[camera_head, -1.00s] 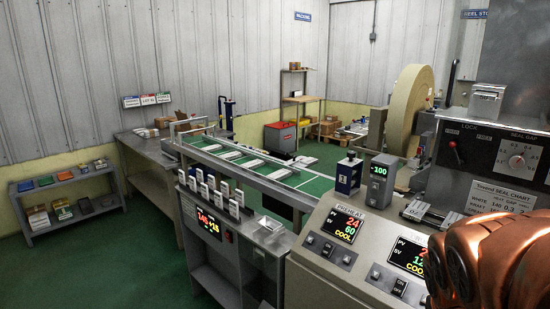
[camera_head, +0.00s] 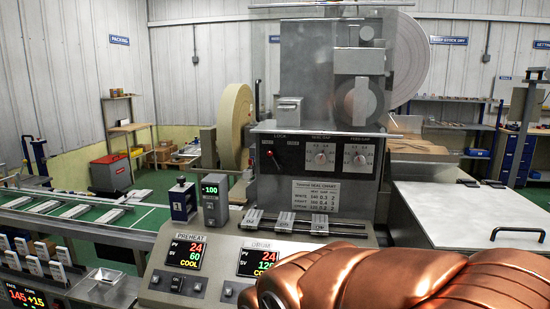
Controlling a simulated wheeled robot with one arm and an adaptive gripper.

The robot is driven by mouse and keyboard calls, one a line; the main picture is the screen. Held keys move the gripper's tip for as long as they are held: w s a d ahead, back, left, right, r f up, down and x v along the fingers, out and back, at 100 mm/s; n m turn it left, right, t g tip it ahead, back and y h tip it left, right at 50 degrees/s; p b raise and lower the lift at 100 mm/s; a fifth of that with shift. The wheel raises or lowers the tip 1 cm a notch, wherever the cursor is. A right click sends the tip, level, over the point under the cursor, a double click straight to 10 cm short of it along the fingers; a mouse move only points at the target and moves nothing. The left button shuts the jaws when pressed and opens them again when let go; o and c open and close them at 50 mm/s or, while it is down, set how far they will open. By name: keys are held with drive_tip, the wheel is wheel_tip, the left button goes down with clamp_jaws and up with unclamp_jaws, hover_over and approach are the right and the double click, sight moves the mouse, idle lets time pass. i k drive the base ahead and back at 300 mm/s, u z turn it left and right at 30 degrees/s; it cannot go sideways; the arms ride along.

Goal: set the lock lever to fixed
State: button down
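The lock lever (camera_head: 272,158) is a small dark lever with a red tip on the black panel (camera_head: 318,155) of the grey machine, under the "LOCK" label. It looks tilted, with its tip toward the upper left; the small position labels beside it are too small to read surely. A copper-coloured part of my arm (camera_head: 400,283) fills the lower right and covers the lower part of the console. My gripper's fingers do not show.
Two dials (camera_head: 320,154) sit right of the lever.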

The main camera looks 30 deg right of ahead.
sight(280, 168)
drive_tip(key=z, duration=0.85)
drive_tip(key=i, duration=0.35)
drive_tip(key=u, duration=0.8)
